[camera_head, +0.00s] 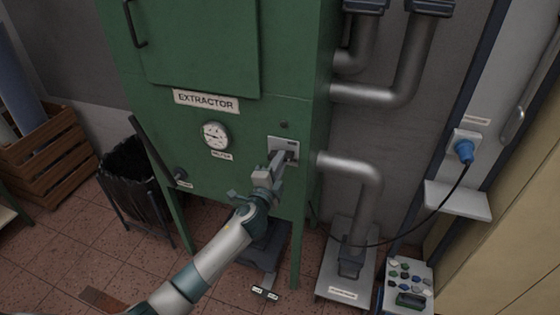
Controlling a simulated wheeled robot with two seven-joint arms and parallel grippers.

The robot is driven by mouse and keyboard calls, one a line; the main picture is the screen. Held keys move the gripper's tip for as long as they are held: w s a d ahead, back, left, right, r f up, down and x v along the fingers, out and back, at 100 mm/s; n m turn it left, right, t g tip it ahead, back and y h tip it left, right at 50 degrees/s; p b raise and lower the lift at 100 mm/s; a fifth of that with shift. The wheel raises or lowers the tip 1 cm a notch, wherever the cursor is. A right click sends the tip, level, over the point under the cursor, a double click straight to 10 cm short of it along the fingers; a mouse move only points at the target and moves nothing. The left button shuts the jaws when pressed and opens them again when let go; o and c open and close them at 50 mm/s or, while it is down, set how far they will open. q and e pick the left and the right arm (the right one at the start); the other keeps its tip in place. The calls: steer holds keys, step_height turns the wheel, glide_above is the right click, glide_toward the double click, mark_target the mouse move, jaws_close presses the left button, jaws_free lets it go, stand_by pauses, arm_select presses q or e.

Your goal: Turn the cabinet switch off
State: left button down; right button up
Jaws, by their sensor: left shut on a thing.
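The green cabinet (233,120) labelled EXTRACTOR stands in the middle of the head view. Its switch sits on a grey plate (291,143) on the right part of the front, right of the round gauge. My left gripper (284,157) reaches up from below and is shut on the switch at this plate. The fingers cover most of the switch, so its position cannot be told. My right gripper is not in view.
A dark lever (153,150) sticks out at the cabinet's left. Metal pipes (365,180) run along the right side. A blue plug (463,150) with a black cable is on the right wall. A bin (130,180) and wooden crate (55,155) stand left.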

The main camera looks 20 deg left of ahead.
arm_select(q)
steer(key=shift+f+m, duration=0.15)
steer(key=shift+m, duration=1.05)
steer(key=c, duration=1.7)
jaws_free()
steer(key=shift+s, duration=0.15)
steer(key=s+b, duration=0.1)
steer(key=s, duration=0.4)
steer(key=s+b, duration=0.1)
steer(key=s, duration=0.5)
steer(key=s+b, duration=0.1)
steer(key=s, duration=0.5)
steer(key=shift+a, duration=0.3)
